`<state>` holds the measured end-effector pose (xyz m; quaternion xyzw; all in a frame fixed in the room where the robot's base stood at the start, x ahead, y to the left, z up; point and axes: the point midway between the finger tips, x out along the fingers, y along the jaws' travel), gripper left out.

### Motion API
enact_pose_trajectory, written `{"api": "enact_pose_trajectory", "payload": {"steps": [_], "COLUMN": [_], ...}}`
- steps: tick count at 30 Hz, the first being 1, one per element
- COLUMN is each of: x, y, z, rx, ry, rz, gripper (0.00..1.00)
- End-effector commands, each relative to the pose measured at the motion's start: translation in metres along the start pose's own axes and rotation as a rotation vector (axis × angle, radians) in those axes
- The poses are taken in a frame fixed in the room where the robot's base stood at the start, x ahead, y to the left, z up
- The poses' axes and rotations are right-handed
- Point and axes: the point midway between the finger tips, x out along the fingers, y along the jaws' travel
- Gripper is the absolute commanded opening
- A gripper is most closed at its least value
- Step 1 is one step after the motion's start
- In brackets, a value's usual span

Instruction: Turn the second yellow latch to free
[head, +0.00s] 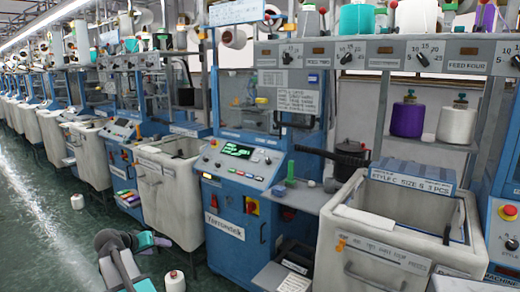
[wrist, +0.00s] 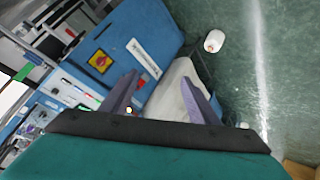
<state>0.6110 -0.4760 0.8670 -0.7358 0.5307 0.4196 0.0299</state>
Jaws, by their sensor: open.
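A small yellow piece (head: 261,100) shows inside the window of the middle blue machine (head: 237,225). A small orange-yellow piece (head: 340,245) sits on the front of the right-hand bin. I cannot tell which, if either, is the second yellow latch or how it is turned. A yellow plate with a red knob (head: 251,206) is on the machine's front; it also shows in the wrist view (wrist: 99,62). My gripper (wrist: 160,97) is open and empty, with its two grey-purple fingers apart. In the head view my arm is low at the left, apart from these pieces.
The right-hand bin (head: 330,225) stands right of the machine, and another pale bin (head: 170,205) stands left of it. White yarn cones lie on the green floor, one (head: 174,281) near my arm. The aisle (head: 40,230) at the left is mostly free.

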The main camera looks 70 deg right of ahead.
Motion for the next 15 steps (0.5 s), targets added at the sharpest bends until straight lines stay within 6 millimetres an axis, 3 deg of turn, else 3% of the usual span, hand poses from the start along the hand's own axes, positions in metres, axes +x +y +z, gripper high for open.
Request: {"api": "enact_pose_trajectory", "payload": {"steps": [1, 6, 15], "x": [-0.003, -0.019, -0.063], "y": [0.018, 0.079, 0.198], "z": [-0.02, -0.074, -0.157], "rx": [0.032, 0.132, 0.306], "ry": [0.025, 0.106, 0.252], "rz": [0.021, 0.092, 0.225], "gripper": [0.55, 0.55, 0.55]}}
